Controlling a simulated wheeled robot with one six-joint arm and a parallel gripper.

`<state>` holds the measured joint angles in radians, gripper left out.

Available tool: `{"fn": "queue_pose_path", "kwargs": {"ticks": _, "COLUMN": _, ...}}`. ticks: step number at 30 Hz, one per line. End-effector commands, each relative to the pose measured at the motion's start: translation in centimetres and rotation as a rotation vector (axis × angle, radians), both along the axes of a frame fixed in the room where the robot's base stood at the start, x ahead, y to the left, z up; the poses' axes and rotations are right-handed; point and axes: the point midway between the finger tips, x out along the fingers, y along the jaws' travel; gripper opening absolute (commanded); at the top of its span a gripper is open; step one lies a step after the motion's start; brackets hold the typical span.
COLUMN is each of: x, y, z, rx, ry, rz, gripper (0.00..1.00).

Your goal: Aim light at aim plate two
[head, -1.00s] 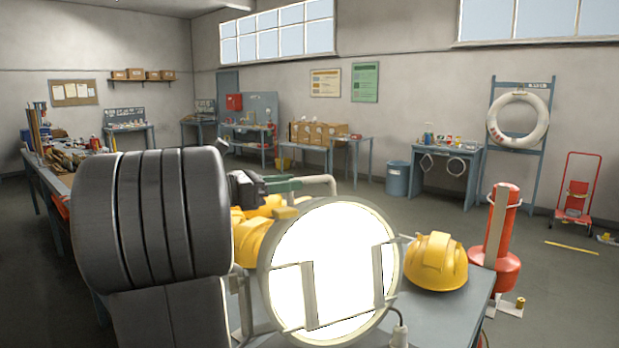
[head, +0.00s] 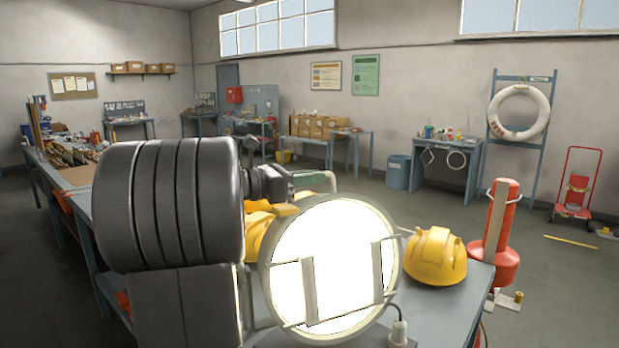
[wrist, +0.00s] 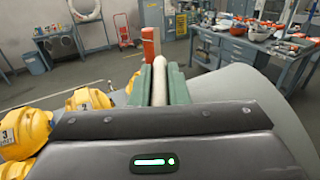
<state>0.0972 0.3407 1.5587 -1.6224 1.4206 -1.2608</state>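The light (head: 325,262) is a large round lamp with a glowing white face, at the front of the head view above a blue-grey bench. A pale bracket crosses its face. My gripper (wrist: 161,78) has green fingers, one on each side of a beige bar (wrist: 160,88) in the wrist view. The fingers look closed on this bar, which appears to be the light's handle. In the head view my arm partly hides the grip. I cannot pick out aim plate two in either view.
A yellow helmet (head: 436,257) sits right of the light; more yellow helmets (wrist: 22,132) show in the wrist view. A red cylinder (head: 499,230) stands beyond the bench (head: 455,303). A long cluttered table runs along the left. The floor in the middle is open.

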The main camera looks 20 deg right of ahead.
Motion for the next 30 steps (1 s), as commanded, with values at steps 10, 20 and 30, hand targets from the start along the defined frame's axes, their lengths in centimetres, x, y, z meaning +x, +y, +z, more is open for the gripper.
{"fn": "queue_pose_path", "kwargs": {"ticks": 10, "x": -0.67, "y": -0.03, "z": 0.33, "rx": 0.003, "ry": -0.041, "rz": 0.0, "gripper": 0.0}}
{"fn": "queue_pose_path", "kwargs": {"ticks": 20, "x": -0.64, "y": -0.02, "z": 0.3, "rx": 0.002, "ry": -0.04, "rz": 0.0, "gripper": 0.36}}
{"fn": "queue_pose_path", "kwargs": {"ticks": 30, "x": -0.62, "y": 0.62, "z": 0.21, "rx": 0.002, "ry": -0.039, "rz": 0.002, "gripper": 0.36}}
